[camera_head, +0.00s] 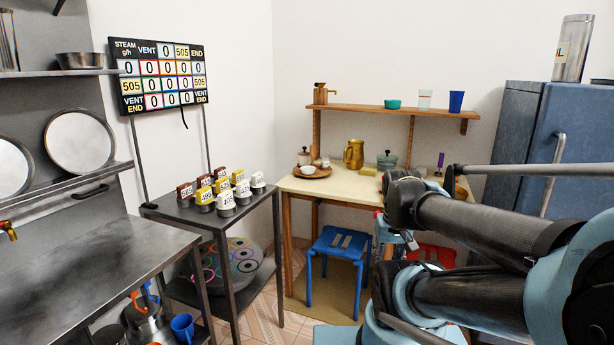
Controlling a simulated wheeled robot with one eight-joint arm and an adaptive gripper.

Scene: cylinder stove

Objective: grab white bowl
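A small white bowl-like thing (308,169) sits on a round brown tray (322,174) at the left end of the cream-topped table (340,186). It is small in the picture, so its exact shape is hard to tell. My dark and light-blue arm fills the right side of the view, in front of the table's right part. My gripper cannot be made out in this view.
A brass jug (353,154) and a green pot (387,161) stand right of the tray. A blue stool (341,257) stands below the table. A dark metal cart (233,216) with several labelled blocks is left. A blue fridge (520,130) is right.

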